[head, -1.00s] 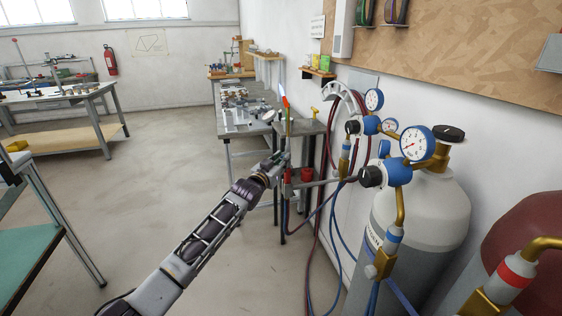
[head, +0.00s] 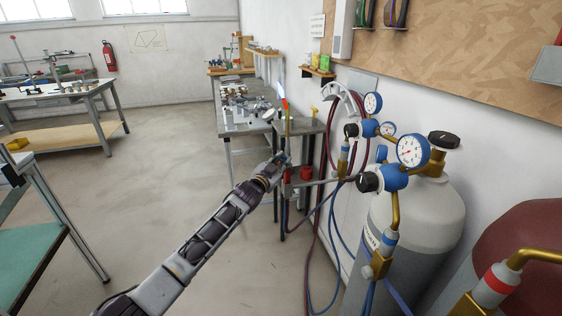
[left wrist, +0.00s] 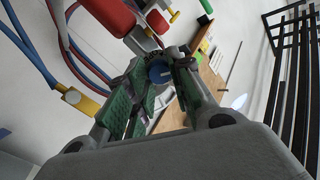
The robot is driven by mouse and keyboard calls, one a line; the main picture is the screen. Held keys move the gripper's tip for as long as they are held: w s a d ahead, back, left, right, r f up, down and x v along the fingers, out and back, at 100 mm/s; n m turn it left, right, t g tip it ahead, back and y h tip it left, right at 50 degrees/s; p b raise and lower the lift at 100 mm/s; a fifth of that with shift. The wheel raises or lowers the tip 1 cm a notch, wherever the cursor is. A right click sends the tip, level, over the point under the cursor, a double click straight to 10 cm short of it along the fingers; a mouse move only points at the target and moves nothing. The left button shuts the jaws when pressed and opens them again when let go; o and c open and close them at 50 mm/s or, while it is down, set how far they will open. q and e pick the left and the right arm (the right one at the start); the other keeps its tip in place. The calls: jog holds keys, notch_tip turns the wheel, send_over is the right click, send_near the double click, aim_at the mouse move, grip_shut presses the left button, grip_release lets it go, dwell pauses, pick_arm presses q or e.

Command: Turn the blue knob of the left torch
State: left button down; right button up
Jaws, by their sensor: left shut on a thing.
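The left torch (head: 287,118) stands upright in its holder by the wall, with a pale blue flame (head: 280,80) at its tip. Its blue knob (left wrist: 160,72) shows in the left wrist view, between the two green-padded fingers. My left gripper (head: 281,158) reaches the lower part of the torch in the head view; in the left wrist view the gripper (left wrist: 160,85) is shut on the blue knob. In the head view the knob is hidden by the gripper. My right gripper is not in view.
A grey gas cylinder (head: 412,225) with blue regulators and gauges (head: 411,151) stands at the right, beside a dark red cylinder (head: 520,240). Red and blue hoses (head: 318,230) hang by the wall. A workbench (head: 245,130) stands behind the torch. The floor at left is open.

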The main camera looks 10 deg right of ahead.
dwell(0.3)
pick_arm(q)
jog(key=c, duration=1.2)
grip_release()
jog(key=shift+c, duration=0.2)
jog(key=shift+s+a, duration=0.15)
jog(key=v, duration=1.1)
jog(key=shift+s+a, duration=0.2)
jog(key=shift+s, duration=0.05)
